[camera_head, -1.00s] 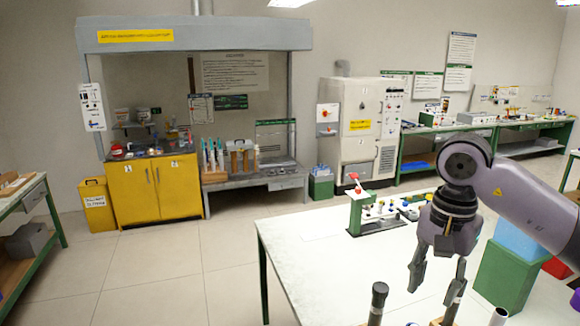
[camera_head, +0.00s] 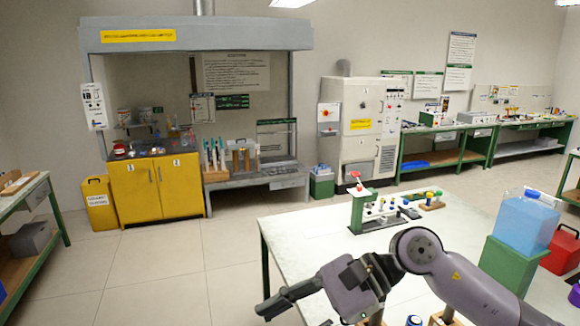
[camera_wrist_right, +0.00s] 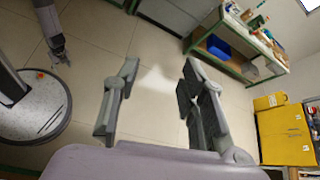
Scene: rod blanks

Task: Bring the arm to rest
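My right arm (camera_head: 455,285) comes in from the right, bent low over the near side of the white table. My right gripper (camera_head: 278,302) points left past the table's left edge. In the right wrist view its two fingers (camera_wrist_right: 160,95) are spread apart, with only bare floor between them, so it is open and empty. In that view a second grey-purple arm end, apparently my left gripper (camera_wrist_right: 60,55), hangs at the upper left; it is too small to tell its opening. The left arm does not show in the head view.
The white table (camera_head: 310,240) carries a green stand with a red lever (camera_head: 358,190) and small coloured parts. Rod tops and wooden pieces (camera_head: 447,316) show partly under my right arm. A blue container (camera_head: 525,222) stands on a green box at right. Floor at left is clear.

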